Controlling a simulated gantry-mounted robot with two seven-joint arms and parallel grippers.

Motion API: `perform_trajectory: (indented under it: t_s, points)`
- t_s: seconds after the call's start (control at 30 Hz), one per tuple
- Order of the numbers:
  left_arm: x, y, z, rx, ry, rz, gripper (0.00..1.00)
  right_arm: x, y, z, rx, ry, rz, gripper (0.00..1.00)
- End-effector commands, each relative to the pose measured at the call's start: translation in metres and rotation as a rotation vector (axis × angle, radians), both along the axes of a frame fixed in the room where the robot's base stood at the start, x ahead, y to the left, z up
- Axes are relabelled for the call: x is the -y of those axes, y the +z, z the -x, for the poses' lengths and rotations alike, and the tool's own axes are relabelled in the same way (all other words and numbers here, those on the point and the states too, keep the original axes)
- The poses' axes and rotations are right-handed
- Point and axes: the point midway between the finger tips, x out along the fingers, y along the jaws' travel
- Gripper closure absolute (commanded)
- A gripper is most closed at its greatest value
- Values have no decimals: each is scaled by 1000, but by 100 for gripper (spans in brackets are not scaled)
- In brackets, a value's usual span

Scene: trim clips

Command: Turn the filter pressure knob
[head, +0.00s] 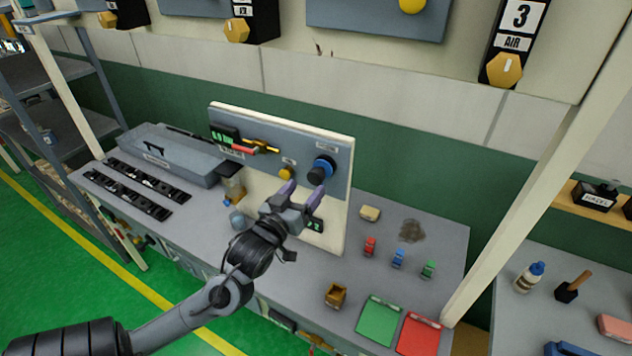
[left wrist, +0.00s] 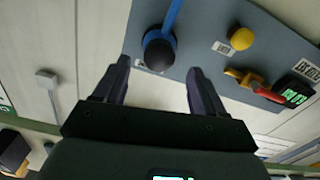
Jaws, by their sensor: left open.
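A black round knob with a blue collar (head: 322,171) sits on the upright panel (head: 280,140), at its upper right; its label is too small to read. My left gripper (head: 302,193) is in front of the panel, just below the knob, with its two purple-tinted fingers apart and nothing between them. In the left wrist view the black knob (left wrist: 160,54) shows ahead of the gap between the open fingertips (left wrist: 158,68). I cannot tell whether a finger touches it. My right gripper is not in view.
The panel also carries a yellow knob (head: 286,173), a red-handled brass valve (head: 245,150) and a green display (head: 224,134). On the bench are a grey toolbox (head: 165,153), small coloured clips (head: 398,258), a green tray (head: 379,322) and a red tray (head: 418,336).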

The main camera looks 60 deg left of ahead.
Motion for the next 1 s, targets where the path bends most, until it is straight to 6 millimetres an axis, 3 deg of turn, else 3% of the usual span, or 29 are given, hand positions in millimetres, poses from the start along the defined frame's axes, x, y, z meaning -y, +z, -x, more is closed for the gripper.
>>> perform_trajectory:
  t_s: [0.2,0.4,0.83,1.0]
  points:
    - [-17,5,-32,3,1,-4,29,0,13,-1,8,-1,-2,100]
    - [-26,4,-49,2,-1,-1,29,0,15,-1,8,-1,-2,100]
    - [-30,3,-56,2,-1,-1,29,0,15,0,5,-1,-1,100]
    - [-30,3,-56,1,-1,-1,54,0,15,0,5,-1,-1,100]
